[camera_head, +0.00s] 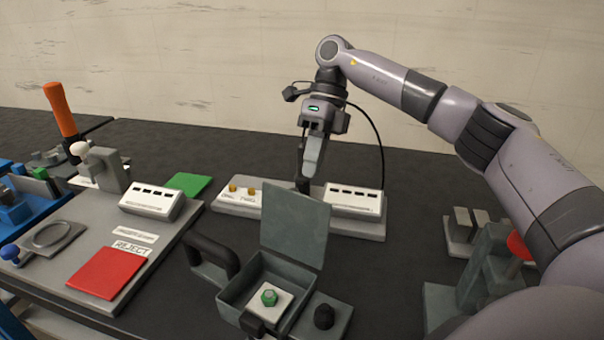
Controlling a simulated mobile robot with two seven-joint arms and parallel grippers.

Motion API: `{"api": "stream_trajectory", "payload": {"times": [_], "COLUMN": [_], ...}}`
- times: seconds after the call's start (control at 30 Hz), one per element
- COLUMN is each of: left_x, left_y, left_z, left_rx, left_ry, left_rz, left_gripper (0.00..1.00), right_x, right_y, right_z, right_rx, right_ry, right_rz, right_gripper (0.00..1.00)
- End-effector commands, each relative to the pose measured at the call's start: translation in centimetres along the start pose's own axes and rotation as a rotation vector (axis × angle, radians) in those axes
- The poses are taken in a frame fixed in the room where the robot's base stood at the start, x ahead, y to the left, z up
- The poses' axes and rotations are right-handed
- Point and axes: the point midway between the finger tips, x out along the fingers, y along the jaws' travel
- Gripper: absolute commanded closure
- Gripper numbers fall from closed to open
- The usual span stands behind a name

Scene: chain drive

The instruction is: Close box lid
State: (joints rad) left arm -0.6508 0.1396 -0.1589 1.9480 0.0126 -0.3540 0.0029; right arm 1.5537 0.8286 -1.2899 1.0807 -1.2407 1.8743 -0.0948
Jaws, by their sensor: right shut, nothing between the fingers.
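A grey-green box (236,290) stands at the front middle of the dark table. Its lid (294,224) is open and stands nearly upright at the box's back edge. Inside the box, a green nut-like part (269,297) sits on a pale square plate. My right gripper (303,184) is shut and empty, pointing down just behind the lid's upper edge. The lid partly hides the fingertips, and I cannot tell whether they touch it. My left gripper is not in view.
A grey panel with a white labelled block (354,201) lies behind the lid. A dark handle (212,254) is left of the box, and a black knob (324,317) is right of it. A red pad (107,272) lies left. A red-topped fixture (517,246) stands right.

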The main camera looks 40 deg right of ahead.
Motion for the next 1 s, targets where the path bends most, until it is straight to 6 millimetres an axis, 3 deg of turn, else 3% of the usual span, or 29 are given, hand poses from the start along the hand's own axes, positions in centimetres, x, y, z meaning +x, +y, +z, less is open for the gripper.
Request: {"api": "stream_trajectory", "payload": {"times": [0.03,0.4,1.0], "left_x": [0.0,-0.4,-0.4], "left_y": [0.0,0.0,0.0], "left_z": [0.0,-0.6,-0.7], "left_rx": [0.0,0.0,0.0], "left_ry": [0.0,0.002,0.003], "left_rz": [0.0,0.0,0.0], "left_gripper": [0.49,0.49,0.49], "right_x": [1.0,1.6,1.8], "right_y": [0.0,3.5,4.2], "right_z": [-0.1,0.0,0.1], "right_rx": [0.0,0.0,-0.001], "right_ry": [0.004,0.0,0.0], "right_rz": [0.001,-0.001,-0.01], "right_gripper": [1.0,1.0,1.0]}}
